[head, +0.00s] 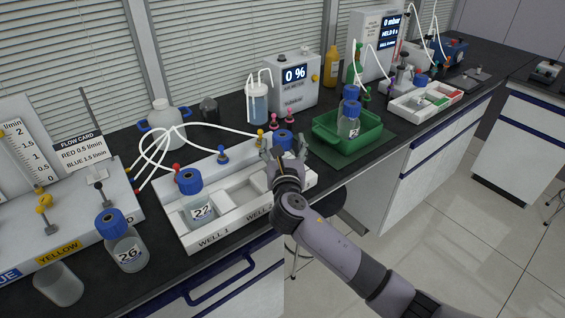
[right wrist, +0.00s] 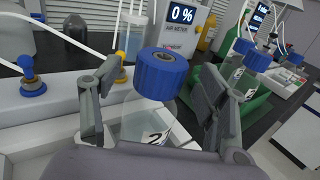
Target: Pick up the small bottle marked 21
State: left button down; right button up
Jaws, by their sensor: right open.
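A small clear bottle with a blue cap (right wrist: 162,73) stands in the right part of the white well rack (head: 208,238). In the right wrist view it is between the two fingers of my right gripper (right wrist: 155,105), with a gap on either side. Its label shows a "2", but the rest of the number is hidden. In the head view its blue cap (head: 283,138) shows just behind my right gripper (head: 284,160), which hides its body. My right gripper is open. My left gripper is not in view.
Bottle 22 (head: 198,200) stands in the rack's left well, and bottle 26 (head: 124,245) on the bench further left. A green tray (head: 335,150) holding blue-capped bottles is to the right. White tubes and the air meter (head: 292,85) stand behind.

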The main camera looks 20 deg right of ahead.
jog(key=shift+w+d, duration=0.2)
jog(key=shift+w, duration=0.5)
jog(key=shift+c, duration=0.3)
grip_shut()
dwell(0.4)
